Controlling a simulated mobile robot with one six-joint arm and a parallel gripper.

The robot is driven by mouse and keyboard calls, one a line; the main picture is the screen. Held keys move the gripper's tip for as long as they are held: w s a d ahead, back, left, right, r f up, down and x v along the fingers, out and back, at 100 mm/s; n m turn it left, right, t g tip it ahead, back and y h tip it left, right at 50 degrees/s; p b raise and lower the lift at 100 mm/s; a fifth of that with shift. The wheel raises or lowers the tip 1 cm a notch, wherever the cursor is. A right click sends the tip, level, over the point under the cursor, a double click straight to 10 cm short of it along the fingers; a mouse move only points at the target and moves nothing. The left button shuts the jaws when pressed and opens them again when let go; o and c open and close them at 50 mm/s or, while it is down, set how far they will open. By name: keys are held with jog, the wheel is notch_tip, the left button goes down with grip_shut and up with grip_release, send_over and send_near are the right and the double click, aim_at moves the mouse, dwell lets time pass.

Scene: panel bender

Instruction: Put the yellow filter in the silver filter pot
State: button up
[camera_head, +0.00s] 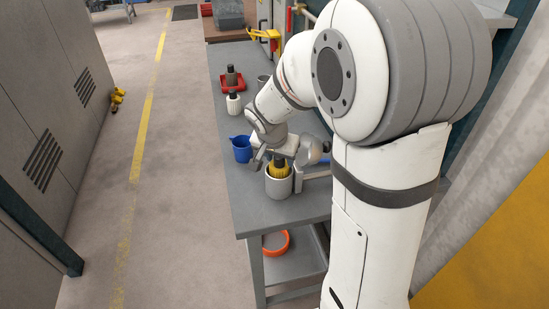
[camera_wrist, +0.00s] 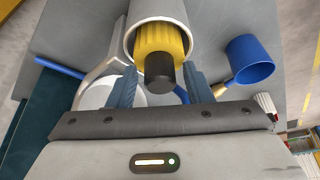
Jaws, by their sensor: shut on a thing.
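The yellow filter (camera_head: 279,168), ribbed with a black end, is at the mouth of the silver filter pot (camera_head: 278,188) near the bench's front edge. In the wrist view the filter (camera_wrist: 161,41) lies within the rim of the pot (camera_wrist: 130,38), its black end towards me. I cannot tell whether it rests on the pot's bottom. My gripper (camera_head: 268,161) is above the pot, shut on the filter. Its two blue-grey fingers show on either side of the black end in the wrist view (camera_wrist: 161,88). The filter's lower part is hidden inside the pot.
A blue jug (camera_head: 241,149) stands on the grey bench (camera_head: 259,215), left of and behind the pot. An orange ring (camera_head: 270,250) lies on the lower shelf. The floor at left is open.

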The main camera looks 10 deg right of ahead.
jog(key=shift+f, duration=0.15)
jog(key=o, duration=1.2)
jog(key=shift+o, duration=0.2)
jog(key=shift+r+p, duration=0.55)
jog(key=shift+p, duration=0.05)
jog(key=b+v, duration=0.1)
jog(key=v, duration=1.1)
jog(key=s+d+f+n+y, duration=0.1)
jog(key=s+f+n, duration=0.1)
jog(key=s, duration=0.6)
jog(key=s+f+n+y, duration=0.1)
jog(key=s+f+n, duration=0.1)
jog(key=s+n, duration=0.3)
jog(key=s, duration=0.4)
jog(key=shift+s+d+g+y, duration=0.25)
jog(key=shift+d+g+y, duration=0.1)
jog(key=shift+g+y, duration=0.05)
